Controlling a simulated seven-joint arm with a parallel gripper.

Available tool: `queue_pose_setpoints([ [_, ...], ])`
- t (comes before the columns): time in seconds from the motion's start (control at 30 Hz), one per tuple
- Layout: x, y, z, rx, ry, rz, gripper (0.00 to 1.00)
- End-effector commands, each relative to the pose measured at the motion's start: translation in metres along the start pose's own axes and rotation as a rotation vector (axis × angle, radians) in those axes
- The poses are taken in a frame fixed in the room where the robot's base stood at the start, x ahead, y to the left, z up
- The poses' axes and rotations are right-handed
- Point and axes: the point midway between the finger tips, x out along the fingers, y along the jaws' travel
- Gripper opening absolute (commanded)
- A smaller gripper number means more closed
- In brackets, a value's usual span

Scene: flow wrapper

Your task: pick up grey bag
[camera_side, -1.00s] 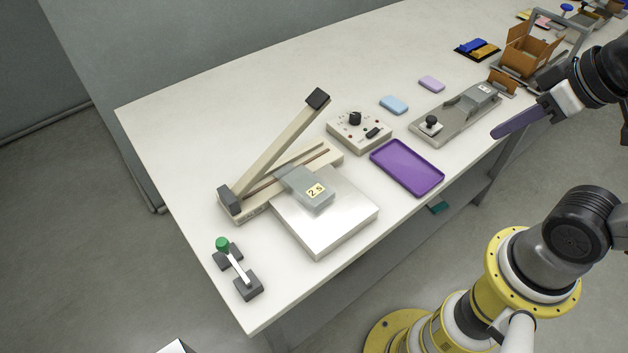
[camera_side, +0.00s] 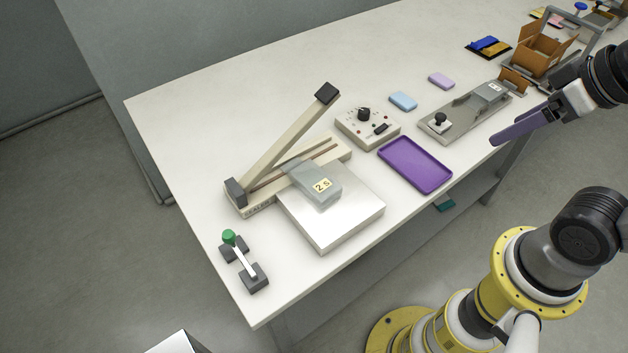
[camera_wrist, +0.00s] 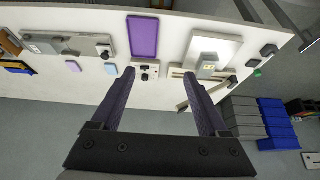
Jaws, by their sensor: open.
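The grey bag (camera_side: 301,171), with a pale label on it, lies on the bright metal plate (camera_side: 338,222) of the sealer. Its far end reaches the sealer's bed (camera_side: 265,190), beneath the raised sealer arm (camera_side: 290,130). In the wrist view the grey bag (camera_wrist: 200,72) is small, at upper right. My gripper (camera_side: 493,142) has long dark purple fingers, at the right above the table's front edge, well away from the bag. In the wrist view my gripper (camera_wrist: 160,75) is open and empty, its fingers spread wide.
A purple tray (camera_side: 415,165) and a control box (camera_side: 367,128) lie between my gripper and the sealer. A grey fixture (camera_side: 465,112), blue block (camera_side: 403,101) and lilac block (camera_side: 441,80) are farther right. A green-knobbed stand (camera_side: 241,262) is at the near left.

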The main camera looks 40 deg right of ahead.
Motion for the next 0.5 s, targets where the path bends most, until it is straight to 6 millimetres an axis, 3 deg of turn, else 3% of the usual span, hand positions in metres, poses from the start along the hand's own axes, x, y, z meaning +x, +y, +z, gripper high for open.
queue_pose_setpoints([
  [0.03, 0.000, 0.000, 0.000, 0.000, 0.000, 0.000, 0.88],
  [0.1, 0.000, 0.000, 0.000, 0.000, 0.000, 0.000, 1.00],
  [0.4, 0.000, 0.000, 0.001, 0.026, -0.006, 0.000, 1.00],
  [0.5, -0.013, 0.000, -0.015, 0.075, 0.021, -0.001, 1.00],
])
